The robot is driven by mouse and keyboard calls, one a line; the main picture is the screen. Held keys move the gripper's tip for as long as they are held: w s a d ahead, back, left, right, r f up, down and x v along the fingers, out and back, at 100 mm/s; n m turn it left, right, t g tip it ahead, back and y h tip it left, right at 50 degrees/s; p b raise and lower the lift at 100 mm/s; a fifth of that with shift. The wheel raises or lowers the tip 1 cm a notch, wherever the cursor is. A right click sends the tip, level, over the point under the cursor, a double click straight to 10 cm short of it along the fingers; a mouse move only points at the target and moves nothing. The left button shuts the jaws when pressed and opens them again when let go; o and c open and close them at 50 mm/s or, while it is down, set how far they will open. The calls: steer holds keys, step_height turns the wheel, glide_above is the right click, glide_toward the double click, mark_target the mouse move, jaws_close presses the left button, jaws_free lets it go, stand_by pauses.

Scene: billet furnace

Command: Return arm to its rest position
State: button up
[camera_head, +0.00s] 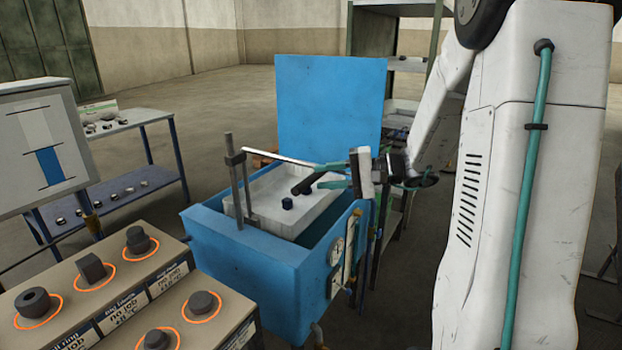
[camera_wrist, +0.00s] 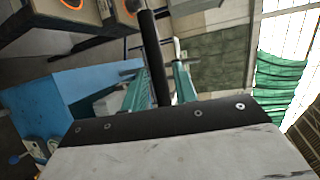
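My gripper (camera_head: 318,177) has two teal fingers and hangs over the right part of a white tray (camera_head: 262,218), which sits inside an open blue tub (camera_head: 230,255). The fingers (camera_wrist: 160,88) stand apart in the wrist view. A dark rod (camera_wrist: 156,60) runs between them and overlaps the left finger, with a gap to the right one. The rod's dark end (camera_head: 302,187) also shows in the head view. Whether it touches a finger is unclear. A small dark cylinder (camera_head: 287,202) stands in the tray, apart from the gripper.
A raised blue lid (camera_head: 330,100) stands behind the tub. A thin silver bar (camera_head: 280,158) reaches from an upright post (camera_head: 238,185) toward my gripper. A console (camera_head: 110,320) with several dark pieces stands at front left. A blue side table (camera_head: 150,118) holds small parts. Floor shows at back left.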

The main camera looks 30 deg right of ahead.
steer(key=shift+v, duration=1)
steer(key=s+a+f+n+g+h, duration=0.1)
steer(key=s+a+f+g+h, duration=0.25)
steer(key=s+a+g, duration=0.8)
steer(key=s+a+r+n+t+h, duration=0.1)
steer(key=s+r+n+h, duration=0.1)
steer(key=s+n+h, duration=0.2)
steer(key=s+a+r+n+t+h, duration=0.1)
steer(key=s+n+h, duration=0.3)
steer(key=s, duration=0.6)
steer(key=shift+a+r+t+h, duration=0.35)
steer(key=shift+a+r, duration=0.3)
steer(key=shift+a, duration=0.05)
